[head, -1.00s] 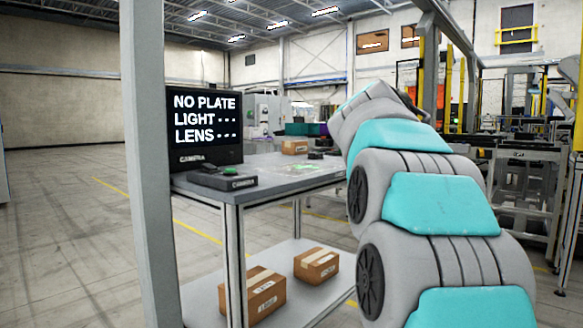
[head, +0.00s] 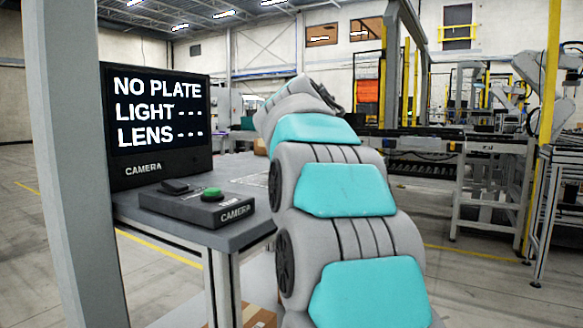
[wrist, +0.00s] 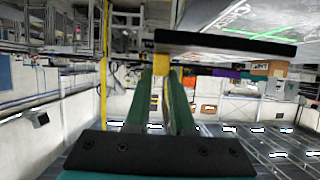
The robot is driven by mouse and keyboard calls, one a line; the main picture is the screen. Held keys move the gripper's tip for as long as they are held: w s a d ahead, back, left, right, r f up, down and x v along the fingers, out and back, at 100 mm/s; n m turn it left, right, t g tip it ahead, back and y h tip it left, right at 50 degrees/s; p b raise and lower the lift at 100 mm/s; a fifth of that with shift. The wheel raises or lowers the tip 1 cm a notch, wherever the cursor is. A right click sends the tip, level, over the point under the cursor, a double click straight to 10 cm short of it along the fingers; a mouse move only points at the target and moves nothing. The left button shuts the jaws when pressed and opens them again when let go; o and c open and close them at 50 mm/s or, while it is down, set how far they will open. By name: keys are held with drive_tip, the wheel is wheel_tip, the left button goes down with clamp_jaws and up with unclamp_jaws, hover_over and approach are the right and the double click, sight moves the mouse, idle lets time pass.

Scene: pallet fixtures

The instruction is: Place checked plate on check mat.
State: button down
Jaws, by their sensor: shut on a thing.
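In the wrist view, my gripper (wrist: 163,76) has its two green fingers shut on a small yellow tab under a flat dark plate. I take this as the checked plate (wrist: 225,48); it shows nearly edge-on, so its face and any check pattern are hidden. It is held in the air, apart from the table. In the head view my arm hides the gripper and plate. Green and white markings (wrist: 262,32) lie on the grey tabletop in the wrist view, beyond the plate. I cannot tell whether they belong to the check mat.
In the head view, a screen (head: 158,123) reading "NO PLATE" stands on the table (head: 240,168). A camera box with a green button (head: 210,194) sits at the near table edge. A grey post (head: 70,160) rises at the left.

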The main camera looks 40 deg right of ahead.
drive_tip(key=w+a, duration=0.1)
drive_tip(key=w, duration=0.3)
drive_tip(key=w+a+p, duration=0.1)
drive_tip(key=w, duration=0.3)
drive_tip(key=w+a+f+p, duration=0.1)
drive_tip(key=w, duration=0.4)
drive_tip(key=shift+a, duration=0.1)
drive_tip(key=shift+f, duration=1.9)
drive_tip(key=c, duration=0.8)
unclamp_jaws()
drive_tip(key=shift+o, duration=0.2)
drive_tip(key=b+v, duration=0.1)
drive_tip(key=v, duration=1.1)
drive_tip(key=shift+b, duration=0.3)
